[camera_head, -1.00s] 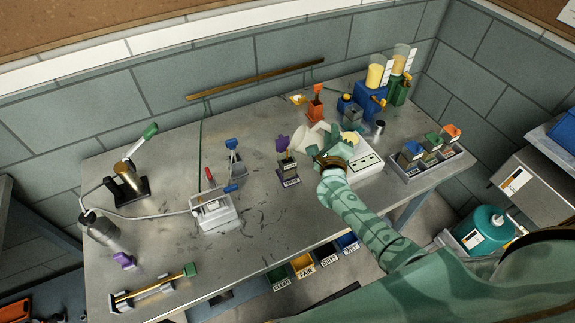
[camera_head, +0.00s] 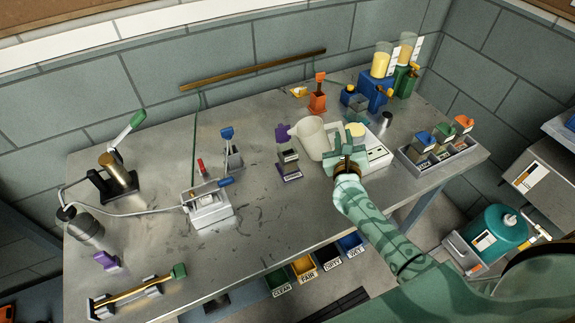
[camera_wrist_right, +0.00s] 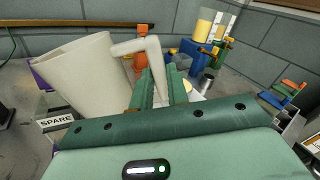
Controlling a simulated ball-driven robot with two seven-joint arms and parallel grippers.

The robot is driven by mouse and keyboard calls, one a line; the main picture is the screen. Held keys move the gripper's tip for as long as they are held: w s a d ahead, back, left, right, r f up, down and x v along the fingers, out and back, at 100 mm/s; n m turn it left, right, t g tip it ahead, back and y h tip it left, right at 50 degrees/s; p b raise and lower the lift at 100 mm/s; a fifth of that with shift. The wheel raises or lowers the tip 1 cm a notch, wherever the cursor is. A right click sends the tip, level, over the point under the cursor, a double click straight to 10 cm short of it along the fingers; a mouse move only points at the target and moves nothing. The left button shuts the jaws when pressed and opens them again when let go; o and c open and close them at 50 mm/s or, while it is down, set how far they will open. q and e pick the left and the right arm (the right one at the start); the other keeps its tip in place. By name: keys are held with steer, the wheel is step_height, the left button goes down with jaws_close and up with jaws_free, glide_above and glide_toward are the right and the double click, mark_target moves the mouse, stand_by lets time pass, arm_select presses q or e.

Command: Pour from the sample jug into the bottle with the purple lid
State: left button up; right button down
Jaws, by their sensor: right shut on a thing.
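The cream sample jug (camera_head: 311,138) is in my right gripper (camera_head: 346,152), which is shut on its handle. In the right wrist view the jug (camera_wrist_right: 85,75) leans left, with the gripper (camera_wrist_right: 160,88) around the handle. I cannot see what is inside it. The bottle with the purple lid (camera_head: 289,164) stands on the table just left of the jug. Its purple lid (camera_head: 283,133) seems flipped up behind the neck. The jug's lip is close to this lid; I cannot tell if they touch. In the wrist view the jug hides most of the bottle. My left gripper is out of view.
A white box-like device (camera_head: 377,157) lies under my right gripper. A rack (camera_head: 436,160) of bottles with blue, green and orange lids stands to its right. An orange container (camera_head: 317,102) and blue and green dispensers are behind. The table's front middle is clear.

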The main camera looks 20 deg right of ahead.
steer(key=shift+d+f+m+b, duration=0.1)
steer(key=shift+f+m+b, duration=0.25)
steer(key=shift+f, duration=0.25)
steer(key=shift+m, duration=0.25)
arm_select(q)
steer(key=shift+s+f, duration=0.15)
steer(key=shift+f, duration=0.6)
arm_select(e)
steer(key=shift+r, duration=0.15)
steer(key=f+m+b, duration=0.1)
steer(key=b, duration=0.1)
steer(key=a+f+m+b, duration=0.1)
steer(key=f+b, duration=0.1)
steer(key=shift+w+f+m+b, duration=0.15)
steer(key=shift+f+m+b, duration=0.15)
steer(key=shift+m+b, duration=0.1)
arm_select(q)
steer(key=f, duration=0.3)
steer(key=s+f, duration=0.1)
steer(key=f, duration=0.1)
arm_select(e)
steer(key=shift+r+m, duration=0.15)
steer(key=shift+m, duration=0.15)
